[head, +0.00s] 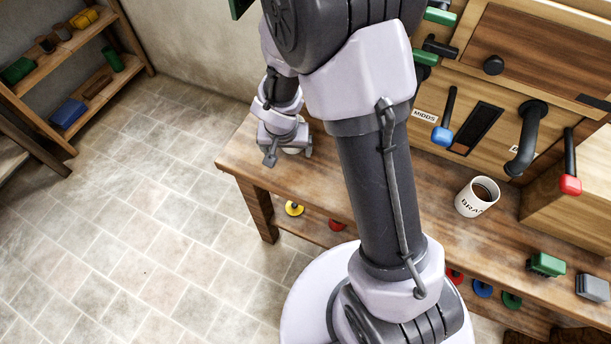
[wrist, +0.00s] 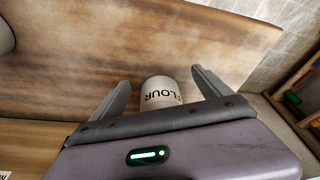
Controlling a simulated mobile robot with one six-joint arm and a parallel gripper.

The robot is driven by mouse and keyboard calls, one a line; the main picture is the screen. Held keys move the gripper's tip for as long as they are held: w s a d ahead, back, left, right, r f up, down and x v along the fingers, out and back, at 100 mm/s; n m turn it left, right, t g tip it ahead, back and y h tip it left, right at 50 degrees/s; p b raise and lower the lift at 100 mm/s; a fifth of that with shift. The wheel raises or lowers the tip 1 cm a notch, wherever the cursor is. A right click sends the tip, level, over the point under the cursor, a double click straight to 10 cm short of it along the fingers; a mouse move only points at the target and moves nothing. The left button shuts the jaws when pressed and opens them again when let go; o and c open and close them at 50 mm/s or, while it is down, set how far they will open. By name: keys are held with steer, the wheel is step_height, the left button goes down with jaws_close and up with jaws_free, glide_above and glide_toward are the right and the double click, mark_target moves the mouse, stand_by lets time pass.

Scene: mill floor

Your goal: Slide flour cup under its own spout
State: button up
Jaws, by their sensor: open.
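The white flour cup (wrist: 160,92), marked FLOUR, stands on the wooden bench between my gripper's fingers (wrist: 160,80) in the wrist view. The fingers are open, one on each side, with a gap visible at least on the left. In the head view my gripper (head: 289,153) is low over the bench's left end, and only a little of the cup (head: 292,150) shows. A MIDDS label (head: 425,115) and a black curved spout (head: 525,140) are on the wooden cabinet to the right. No flour spout is visible; my arm hides part of the cabinet.
A BRAN cup (head: 478,197) with brown contents stands below the curved spout. A blue-tipped lever (head: 442,135) and a red-tipped lever (head: 571,185) hang nearby. Green (head: 546,264) and grey (head: 593,288) blocks sit at the bench's right. Bare bench (wrist: 70,55) lies left of the cup in the wrist view.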

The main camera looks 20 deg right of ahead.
steer(key=s+a+b, duration=0.1)
steer(key=s, duration=0.1)
steer(key=s+a+b, duration=0.1)
steer(key=s, duration=0.1)
steer(key=s+a+b, duration=0.1)
steer(key=s, duration=0.1)
steer(key=shift+s+f, duration=0.25)
steer(key=shift+s, duration=0.15)
steer(key=s+d+r+m+t+b, duration=0.1)
steer(key=s+d+r, duration=0.1)
steer(key=r, duration=0.4)
steer(key=s+d+r, duration=0.2)
steer(key=r, duration=0.4)
steer(key=s+a+r+t+y+b, duration=0.1)
steer(key=s+a+r+y, duration=0.1)
steer(key=s+r, duration=0.5)
steer(key=shift+s+a+r+n+t+y, duration=0.3)
steer(key=shift+s+a+r+n+y, duration=0.1)
steer(key=shift+s, duration=0.45)
